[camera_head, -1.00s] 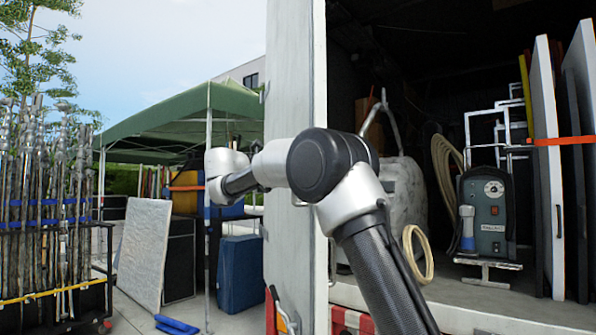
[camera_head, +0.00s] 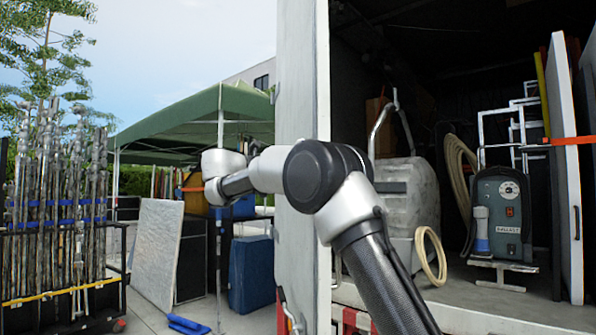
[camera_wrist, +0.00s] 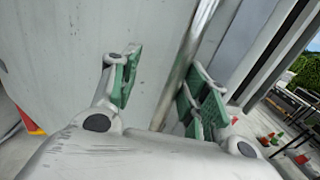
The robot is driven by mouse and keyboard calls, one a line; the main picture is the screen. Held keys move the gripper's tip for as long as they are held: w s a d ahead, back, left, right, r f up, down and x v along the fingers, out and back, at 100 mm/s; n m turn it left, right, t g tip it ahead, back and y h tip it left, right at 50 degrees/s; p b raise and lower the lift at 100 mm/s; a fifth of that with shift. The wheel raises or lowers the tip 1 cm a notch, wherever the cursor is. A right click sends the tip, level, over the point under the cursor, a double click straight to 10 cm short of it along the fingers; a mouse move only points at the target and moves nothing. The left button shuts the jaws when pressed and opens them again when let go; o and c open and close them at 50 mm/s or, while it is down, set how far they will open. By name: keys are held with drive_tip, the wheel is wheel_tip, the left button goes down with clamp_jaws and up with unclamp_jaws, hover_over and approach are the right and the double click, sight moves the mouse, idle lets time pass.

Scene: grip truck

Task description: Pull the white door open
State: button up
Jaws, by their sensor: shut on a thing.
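The white door (camera_head: 296,110) stands at the left of the truck opening in the head view, seen at a steep angle. My arm crosses in front of it and its wrist bends on the door's left side. In the wrist view the pale door face (camera_wrist: 70,50) fills the left. A metal bar (camera_wrist: 190,60) runs along it, between the two green-padded fingers of my gripper (camera_wrist: 165,90). The gripper is shut on this bar, though the contact itself is partly hidden. In the head view the fingers are hard to make out.
The truck's cargo bay holds a grey machine (camera_head: 502,215), a pale tank (camera_head: 408,190), a coiled hose (camera_head: 430,257) and upright panels (camera_head: 566,160). Left of the door stand a green canopy (camera_head: 200,115), a blue case (camera_head: 251,272), a leaning board (camera_head: 156,250) and a pole rack (camera_head: 60,230).

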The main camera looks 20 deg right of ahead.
drive_tip(key=shift+w+a, duration=0.25)
drive_tip(key=shift+a, duration=0.5)
drive_tip(key=shift+w+a, duration=0.3)
drive_tip(key=shift+a, duration=0.5)
drive_tip(key=shift+w+a, duration=0.25)
drive_tip(key=shift+a, duration=0.5)
drive_tip(key=shift+c, duration=0.4)
